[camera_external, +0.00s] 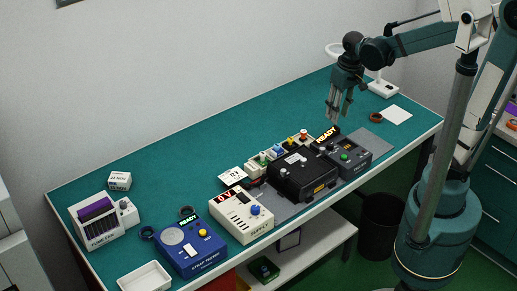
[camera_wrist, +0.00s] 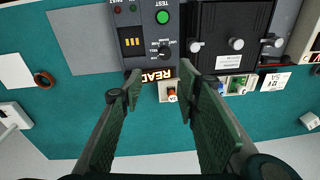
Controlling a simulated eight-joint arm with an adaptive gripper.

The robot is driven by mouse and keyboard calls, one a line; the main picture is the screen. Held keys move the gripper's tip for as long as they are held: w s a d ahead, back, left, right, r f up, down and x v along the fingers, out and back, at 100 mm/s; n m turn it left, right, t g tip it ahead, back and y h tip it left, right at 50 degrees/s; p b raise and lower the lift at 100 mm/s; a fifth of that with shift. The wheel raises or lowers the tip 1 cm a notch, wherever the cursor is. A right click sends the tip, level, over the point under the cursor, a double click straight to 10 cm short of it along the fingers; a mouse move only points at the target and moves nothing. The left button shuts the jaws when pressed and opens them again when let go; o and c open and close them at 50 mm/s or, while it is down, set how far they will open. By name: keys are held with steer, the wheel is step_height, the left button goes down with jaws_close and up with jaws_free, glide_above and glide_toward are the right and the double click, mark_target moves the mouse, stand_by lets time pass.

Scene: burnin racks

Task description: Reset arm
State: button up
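My arm reaches over the right part of the green bench (camera_external: 150,153) from its base at the right. My gripper (camera_external: 338,120) hangs pointing down above the bench, behind the dark tester with the lit READY display (camera_external: 347,158). In the wrist view my gripper (camera_wrist: 162,92) has its two fingers spread well apart, with nothing between them. An orange-knobbed module (camera_wrist: 171,97) shows below, between the fingertips; the gripper appears apart from it.
A black box (camera_external: 300,176) and a white power supply (camera_external: 241,214) stand left of the tester. A blue tester (camera_external: 190,247), a rack with a purple board (camera_external: 98,217) and a white tray (camera_external: 145,277) are farther left. The back middle of the bench is clear.

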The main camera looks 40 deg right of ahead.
steer(key=s+d+r+n+t+b, duration=0.1)
steer(key=s+d+r+t+b, duration=0.1)
steer(key=s+d+r+t, duration=0.3)
steer(key=shift+s+d+r+t+h, duration=0.3)
steer(key=shift+s+d+t, duration=0.2)
steer(key=shift+s+d, duration=0.4)
steer(key=shift+f, duration=0.1)
stand_by(2.7)
step_height(320, 180, down, 16)
steer(key=b, duration=1.6)
steer(key=shift+w+r, duration=0.1)
steer(key=shift+r, duration=0.1)
steer(key=shift+c, duration=0.6)
